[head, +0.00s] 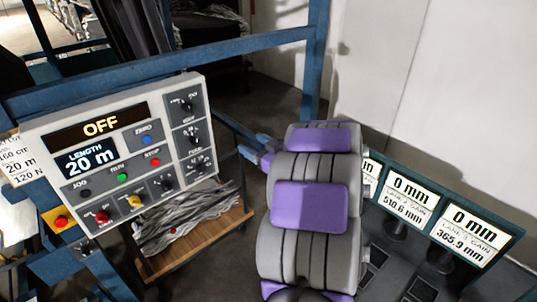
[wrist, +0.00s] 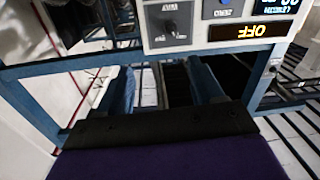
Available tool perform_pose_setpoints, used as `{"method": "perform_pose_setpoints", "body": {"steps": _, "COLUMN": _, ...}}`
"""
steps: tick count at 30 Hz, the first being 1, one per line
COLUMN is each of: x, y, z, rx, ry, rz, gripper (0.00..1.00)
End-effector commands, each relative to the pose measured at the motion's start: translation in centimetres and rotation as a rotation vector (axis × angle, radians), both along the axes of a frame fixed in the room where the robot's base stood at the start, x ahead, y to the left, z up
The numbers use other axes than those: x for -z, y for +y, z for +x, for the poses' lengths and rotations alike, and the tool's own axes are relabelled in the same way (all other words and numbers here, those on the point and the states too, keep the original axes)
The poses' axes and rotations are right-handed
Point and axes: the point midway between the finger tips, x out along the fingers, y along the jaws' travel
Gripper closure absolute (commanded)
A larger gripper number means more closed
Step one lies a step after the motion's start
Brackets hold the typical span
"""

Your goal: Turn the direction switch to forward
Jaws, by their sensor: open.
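The control panel (head: 120,190) stands at the left in the head view. Its right column holds several dark rotary knobs, including a top one (head: 187,105), a middle one (head: 190,138) and a lower one (head: 197,166). Their labels are too small to read, so I cannot tell which is the direction switch. In the wrist view the panel is upside down, with one black knob (wrist: 170,31) near its edge. My gripper (wrist: 163,92) is open and empty, its two blue fingers apart below that knob in the picture, touching nothing visible.
A blue frame bar (head: 170,68) runs behind and above the panel. A wooden-edged cart (head: 215,240) with grey strands stands below it. Display boxes (head: 445,215) reading 0 mm stand at the right. A red button on a yellow plate (head: 60,221) sits at lower left.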

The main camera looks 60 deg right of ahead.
Motion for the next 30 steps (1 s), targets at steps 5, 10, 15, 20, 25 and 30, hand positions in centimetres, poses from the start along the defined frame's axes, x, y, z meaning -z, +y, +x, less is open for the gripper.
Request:
{"method": "perform_pose_setpoints", "body": {"steps": 5, "x": 0.0, "y": 0.5, "z": -3.2, "rx": 0.005, "ry": 0.003, "rz": -0.001, "gripper": 0.34}}
{"method": "perform_pose_setpoints", "body": {"steps": 10, "x": 0.0, "y": 0.6, "z": -4.9, "rx": 0.001, "ry": 0.000, "rz": -0.001, "gripper": 0.34}}
{"method": "perform_pose_setpoints", "body": {"steps": 15, "x": 0.1, "y": 0.6, "z": -5.5, "rx": 0.000, "ry": 0.002, "rz": 0.001, "gripper": 0.34}}
{"method": "perform_pose_setpoints", "body": {"steps": 20, "x": 0.0, "y": 0.6, "z": -5.6, "rx": -0.001, "ry": 0.001, "rz": 0.001, "gripper": 0.34}}
{"method": "perform_pose_setpoints", "body": {"steps": 25, "x": 0.0, "y": 0.7, "z": -5.5, "rx": 0.001, "ry": 0.003, "rz": -0.002, "gripper": 0.34}}
{"method": "perform_pose_setpoints", "body": {"steps": 30, "x": 1.2, "y": 0.8, "z": -3.8, "rx": 0.043, "ry": 0.071, "rz": -0.040, "gripper": 0.34}}
